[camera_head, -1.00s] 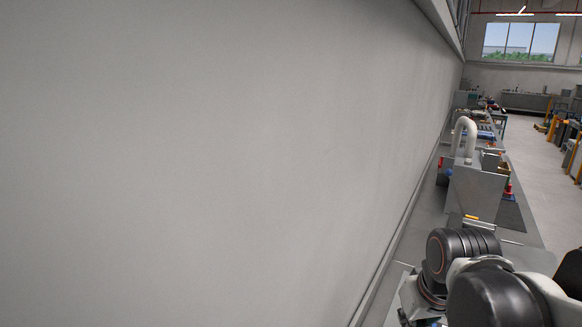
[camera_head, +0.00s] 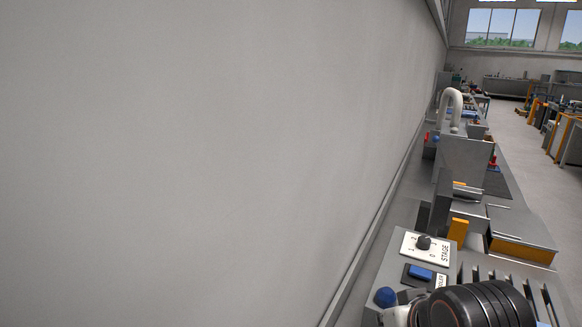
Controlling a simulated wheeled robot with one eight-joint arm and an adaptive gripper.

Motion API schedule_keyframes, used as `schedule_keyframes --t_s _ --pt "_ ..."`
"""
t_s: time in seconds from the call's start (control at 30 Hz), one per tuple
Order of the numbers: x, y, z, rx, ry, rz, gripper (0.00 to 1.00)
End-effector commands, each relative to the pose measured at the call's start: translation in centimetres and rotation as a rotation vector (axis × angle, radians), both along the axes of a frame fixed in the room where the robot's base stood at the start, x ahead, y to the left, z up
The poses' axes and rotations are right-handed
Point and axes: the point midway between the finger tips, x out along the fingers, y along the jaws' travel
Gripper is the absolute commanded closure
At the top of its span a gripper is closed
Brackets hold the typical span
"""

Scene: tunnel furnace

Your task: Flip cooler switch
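The cooler switch (camera_head: 420,273) is a blue rocker in a dark plate on the grey control panel (camera_head: 408,262) at the lower right. A label beside it is partly covered and reads "...OLER". Whether the rocker is up or down is too small to tell. My arm's black joint with orange rings covers the panel's front part just below and right of the switch. My gripper is not in view, so I cannot see whether it is open or shut.
A white plate marked STAGE with a black knob (camera_head: 424,243) sits behind the switch. A blue dome (camera_head: 385,297) is at its front left. An orange block (camera_head: 458,232) and an orange-grey box (camera_head: 522,237) stand to the right. A grey wall (camera_head: 200,160) fills the left.

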Motion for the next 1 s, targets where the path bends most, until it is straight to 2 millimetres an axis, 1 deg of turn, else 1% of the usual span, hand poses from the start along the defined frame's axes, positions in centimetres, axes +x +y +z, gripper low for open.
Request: schedule_keyframes --t_s 0.17,0.27,0.37,0.47,0.6,0.7,1.0 --pt "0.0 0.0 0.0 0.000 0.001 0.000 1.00" --pt "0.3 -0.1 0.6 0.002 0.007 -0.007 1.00" --pt "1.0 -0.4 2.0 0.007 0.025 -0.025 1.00" --pt "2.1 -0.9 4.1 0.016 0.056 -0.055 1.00" --pt "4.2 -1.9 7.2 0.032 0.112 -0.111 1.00" --pt "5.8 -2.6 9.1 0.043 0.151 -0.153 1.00" --pt "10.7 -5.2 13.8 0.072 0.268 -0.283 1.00"
